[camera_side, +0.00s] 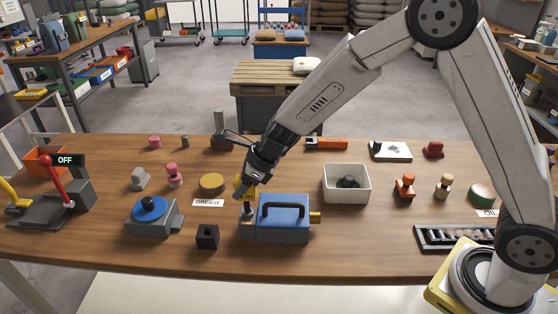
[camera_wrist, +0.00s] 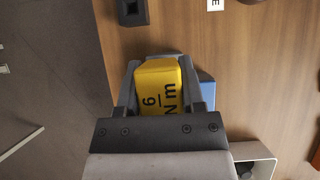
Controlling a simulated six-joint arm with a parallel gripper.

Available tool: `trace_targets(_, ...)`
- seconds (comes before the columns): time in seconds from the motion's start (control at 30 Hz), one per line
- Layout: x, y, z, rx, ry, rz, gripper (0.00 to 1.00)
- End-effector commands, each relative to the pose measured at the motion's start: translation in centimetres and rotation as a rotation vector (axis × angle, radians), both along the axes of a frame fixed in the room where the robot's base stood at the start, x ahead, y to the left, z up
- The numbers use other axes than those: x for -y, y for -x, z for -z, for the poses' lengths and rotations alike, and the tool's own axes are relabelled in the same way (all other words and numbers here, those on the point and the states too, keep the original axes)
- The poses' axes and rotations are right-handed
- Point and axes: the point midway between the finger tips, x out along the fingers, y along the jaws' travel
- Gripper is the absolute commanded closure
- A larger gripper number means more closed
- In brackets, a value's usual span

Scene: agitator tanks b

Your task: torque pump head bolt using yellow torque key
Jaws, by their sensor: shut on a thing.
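The yellow torque key (camera_side: 247,192) is upright at the left end of the blue pump (camera_side: 290,212). In the wrist view, the key (camera_wrist: 163,88) reads "6 N m" and sits between my two fingers. My gripper (camera_side: 249,181) is shut on it. The pump has a black handle on top and a brass stub on its right side; in the wrist view only a blue sliver (camera_wrist: 207,92) shows beside the key. The pump head bolt is hidden under the key, so I cannot tell whether the key is seated on it.
A small black square block (camera_side: 207,237) and a blue-knobbed grey unit (camera_side: 151,215) stand left of the pump. A white bin (camera_side: 347,190) is at right behind it. A red lever (camera_side: 55,175) with an "OFF" sign (camera_side: 65,160) is far left. The table front is clear.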

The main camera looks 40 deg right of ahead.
Motion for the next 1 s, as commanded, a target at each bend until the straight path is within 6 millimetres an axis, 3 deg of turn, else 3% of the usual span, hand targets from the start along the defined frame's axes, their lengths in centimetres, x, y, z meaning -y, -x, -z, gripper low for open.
trace_targets(0.37,0.08,0.13,0.29,-0.006,0.003,0.022,1.0)
trace_targets(0.6,0.15,0.14,0.35,-0.007,0.004,0.147,1.0)
trace_targets(1.0,0.16,0.15,0.37,-0.008,0.003,0.087,1.0)
